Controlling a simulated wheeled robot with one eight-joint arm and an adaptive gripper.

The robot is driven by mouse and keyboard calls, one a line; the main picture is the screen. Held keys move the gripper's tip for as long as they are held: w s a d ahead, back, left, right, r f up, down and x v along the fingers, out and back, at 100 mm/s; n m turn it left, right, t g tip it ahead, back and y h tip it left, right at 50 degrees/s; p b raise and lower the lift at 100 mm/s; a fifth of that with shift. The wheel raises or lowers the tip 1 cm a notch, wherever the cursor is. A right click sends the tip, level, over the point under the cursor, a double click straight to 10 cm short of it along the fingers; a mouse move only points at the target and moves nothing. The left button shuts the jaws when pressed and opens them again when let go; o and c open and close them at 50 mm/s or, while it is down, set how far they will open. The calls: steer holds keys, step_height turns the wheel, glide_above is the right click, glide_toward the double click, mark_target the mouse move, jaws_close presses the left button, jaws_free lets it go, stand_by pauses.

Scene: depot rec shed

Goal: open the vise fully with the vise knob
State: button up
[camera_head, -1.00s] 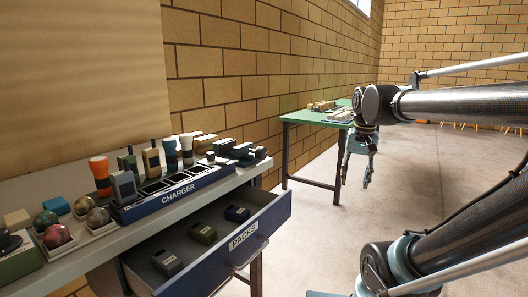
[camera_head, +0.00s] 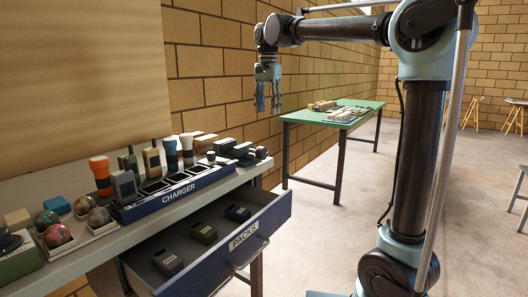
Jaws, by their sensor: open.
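My gripper (camera_head: 268,108) hangs pointing down with its two fingers apart and nothing between them. It is raised, and in the picture it shows above the right end of the grey workbench (camera_head: 62,258), against the brick wall. At that end of the bench sits a low dark device (camera_head: 241,150) with blocky parts and a small dark round end (camera_head: 262,152) at its right. It looks like the vise with its knob, but it is too small to be sure. I cannot tell how wide its jaws stand.
A blue charger tray (camera_head: 175,196) with radios and torches stands left of the device. A drawer (camera_head: 241,236) marked PACKS is pulled out below, holding several packs. Balls in small trays (camera_head: 97,228) lie at the left. A green table (camera_head: 300,116) with small items stands behind.

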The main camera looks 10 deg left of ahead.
mark_target(264, 149)
steer(key=f, duration=0.5)
steer(key=a+f, duration=0.1)
steer(key=f, duration=1.1)
steer(key=shift+a, duration=0.3)
steer(key=c, duration=1.1)
